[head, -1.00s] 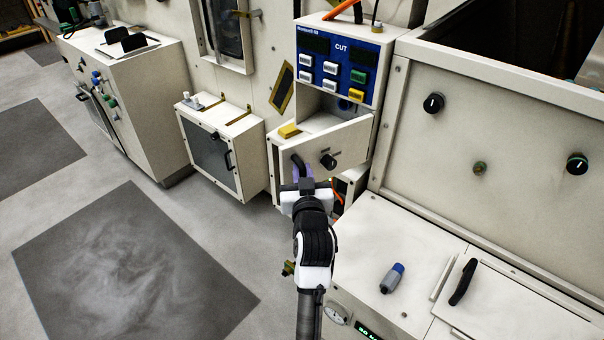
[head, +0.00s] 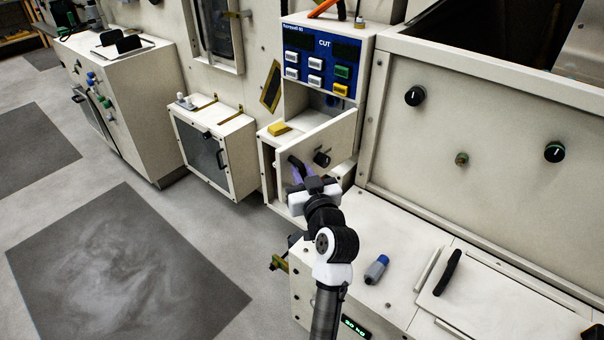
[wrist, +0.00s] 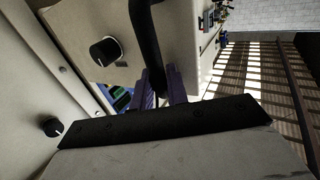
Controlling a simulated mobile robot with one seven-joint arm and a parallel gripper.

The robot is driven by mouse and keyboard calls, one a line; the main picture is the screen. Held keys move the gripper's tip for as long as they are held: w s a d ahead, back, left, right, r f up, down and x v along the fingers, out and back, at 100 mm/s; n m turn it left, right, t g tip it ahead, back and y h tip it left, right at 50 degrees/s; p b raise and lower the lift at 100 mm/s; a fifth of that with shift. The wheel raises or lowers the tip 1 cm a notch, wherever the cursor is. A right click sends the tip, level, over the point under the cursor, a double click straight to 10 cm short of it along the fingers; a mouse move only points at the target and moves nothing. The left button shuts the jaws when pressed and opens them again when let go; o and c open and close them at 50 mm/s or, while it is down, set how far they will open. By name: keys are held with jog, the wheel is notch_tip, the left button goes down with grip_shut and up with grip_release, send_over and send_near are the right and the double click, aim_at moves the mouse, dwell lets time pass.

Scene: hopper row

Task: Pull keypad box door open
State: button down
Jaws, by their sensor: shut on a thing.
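The keypad box (head: 300,102) has a blue panel marked CUT with white, green and yellow buttons. Its cream door (head: 332,138) stands ajar below the panel, at an angle to the box, with a dark gap at its left. The door carries a black knob (head: 322,159) and a black bar handle (head: 293,161). My gripper (head: 298,174) has its purple fingers shut on the handle. In the wrist view the handle (wrist: 146,40) runs down between the fingers (wrist: 160,84), with the knob (wrist: 105,51) to its left. The fingers partly hide the handle's lower end.
A yellow block (head: 279,128) lies on the ledge by the door. A glass-fronted cabinet (head: 212,150) is at left. The floor (head: 215,238) at left is open.

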jog(key=shift+d+r, duration=0.2)
jog(key=shift+d, duration=0.05)
jog(key=c, duration=1.5)
grip_release()
jog(key=shift+f, duration=0.1)
jog(key=shift+a+f, duration=0.1)
jog(key=shift+a, duration=0.05)
jog(key=shift+s, duration=0.1)
